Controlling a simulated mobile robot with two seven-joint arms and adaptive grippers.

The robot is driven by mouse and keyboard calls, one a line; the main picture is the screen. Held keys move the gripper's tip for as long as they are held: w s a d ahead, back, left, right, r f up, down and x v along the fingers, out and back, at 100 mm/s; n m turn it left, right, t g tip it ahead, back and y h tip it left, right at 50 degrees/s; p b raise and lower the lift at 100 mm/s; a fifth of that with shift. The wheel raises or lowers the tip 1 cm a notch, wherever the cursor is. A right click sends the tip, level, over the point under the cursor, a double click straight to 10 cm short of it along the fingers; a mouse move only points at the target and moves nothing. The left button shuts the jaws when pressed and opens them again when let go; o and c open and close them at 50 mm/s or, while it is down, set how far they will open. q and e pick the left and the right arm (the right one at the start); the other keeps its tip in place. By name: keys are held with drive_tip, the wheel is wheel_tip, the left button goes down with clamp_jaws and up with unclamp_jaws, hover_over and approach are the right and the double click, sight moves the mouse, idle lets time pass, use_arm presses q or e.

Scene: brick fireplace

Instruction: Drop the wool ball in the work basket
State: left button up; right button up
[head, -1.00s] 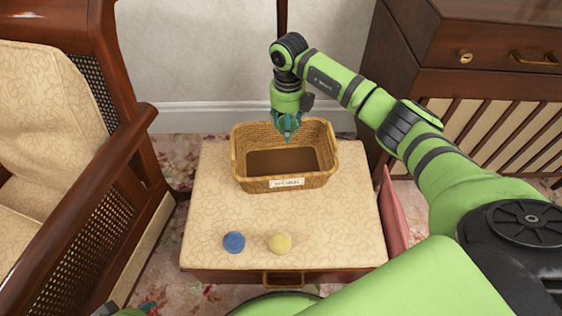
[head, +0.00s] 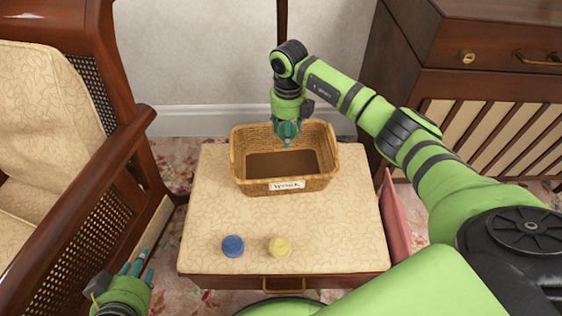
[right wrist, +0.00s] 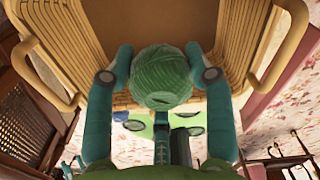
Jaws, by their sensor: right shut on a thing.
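My right gripper (head: 287,138) points down over the back part of the wicker work basket (head: 240,172). In the right wrist view the gripper (right wrist: 162,75) is shut on a green wool ball (right wrist: 160,82), with a finger on each side of it. In the head view the ball is hidden or too small to make out. The basket has a white label on its front; its rim and handles (right wrist: 288,45) surround the ball in the wrist view. My left gripper (head: 138,268) is at the lower left, empty, with its fingers apart.
The basket stands on a cream patterned padded top (head: 210,210). A wooden armchair (head: 125,150) is at left, a wooden cabinet (head: 480,70) at right.

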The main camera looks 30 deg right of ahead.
drive_tip(key=o, duration=1.2)
wheel_tip(320, 180, up, 12)
drive_tip(key=shift+r, duration=0.1)
